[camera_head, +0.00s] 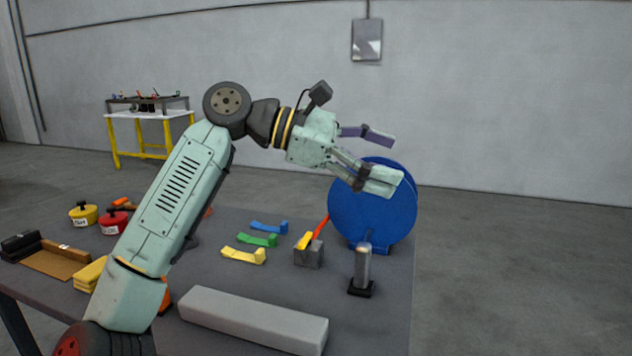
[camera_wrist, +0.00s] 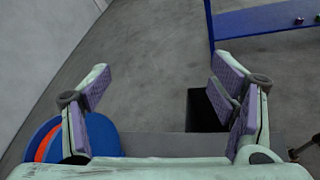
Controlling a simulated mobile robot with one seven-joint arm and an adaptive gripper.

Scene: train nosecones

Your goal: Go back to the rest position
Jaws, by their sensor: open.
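My gripper (camera_head: 384,157) is raised above the right end of the grey table (camera_head: 255,338), in front of the upper part of a blue disc (camera_head: 372,212) in the head view. The blue disc (camera_wrist: 103,135) shows there at lower left, partly hidden by the left finger. My arm reaches up from the lower left of the head view and bends at the elbow.
A yellow-legged table (camera_head: 150,115) stands behind. Floor at right is clear.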

